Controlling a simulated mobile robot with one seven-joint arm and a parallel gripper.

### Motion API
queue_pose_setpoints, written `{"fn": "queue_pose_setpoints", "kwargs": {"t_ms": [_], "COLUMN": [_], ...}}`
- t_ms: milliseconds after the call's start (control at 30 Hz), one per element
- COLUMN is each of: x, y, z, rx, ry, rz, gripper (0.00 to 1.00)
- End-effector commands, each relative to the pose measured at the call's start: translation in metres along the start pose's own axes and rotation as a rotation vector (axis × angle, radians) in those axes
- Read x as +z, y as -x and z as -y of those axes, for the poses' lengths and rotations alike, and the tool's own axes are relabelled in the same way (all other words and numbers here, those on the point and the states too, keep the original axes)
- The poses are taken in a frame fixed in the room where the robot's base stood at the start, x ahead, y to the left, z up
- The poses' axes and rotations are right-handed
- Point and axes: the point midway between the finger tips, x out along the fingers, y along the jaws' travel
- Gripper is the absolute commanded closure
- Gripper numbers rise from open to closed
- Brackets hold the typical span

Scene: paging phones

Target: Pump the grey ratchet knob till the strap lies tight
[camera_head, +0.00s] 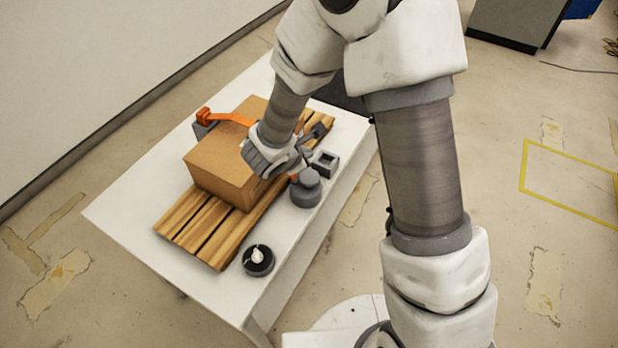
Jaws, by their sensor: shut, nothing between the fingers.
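A brown box (222,168) sits on a slatted wooden pallet (185,222). An orange strap (232,118) runs across the box top from a grey anchor (203,128) at the far left side and passes behind my arm. A small orange piece shows beside a grey round stepped knob (306,188) at the table's right side. My gripper (303,160) is shut and empty, just above and behind this knob, close to the box's right side. I cannot tell whether it touches anything. My wrist hides the strap's middle, so its tightness there cannot be seen.
A grey block with a square hole (325,162) stands right of my gripper. A black round dial with a white pointer (258,260) is near the front edge of the white table (130,212). The table's left part is clear. A wall is at the left.

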Motion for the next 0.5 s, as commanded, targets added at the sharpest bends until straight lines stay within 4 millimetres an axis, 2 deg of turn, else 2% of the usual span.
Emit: {"fn": "queue_pose_setpoints", "kwargs": {"t_ms": [33,200,500], "x": [-0.006,-0.019,-0.029], "y": [-0.009,-0.027,-0.039], "z": [0.007,0.019,0.029], "rx": [-0.002,0.000,0.000], "ry": [0.000,-0.001,-0.001], "rz": [0.000,0.000,0.000], "gripper": [1.00,1.00,1.00]}}
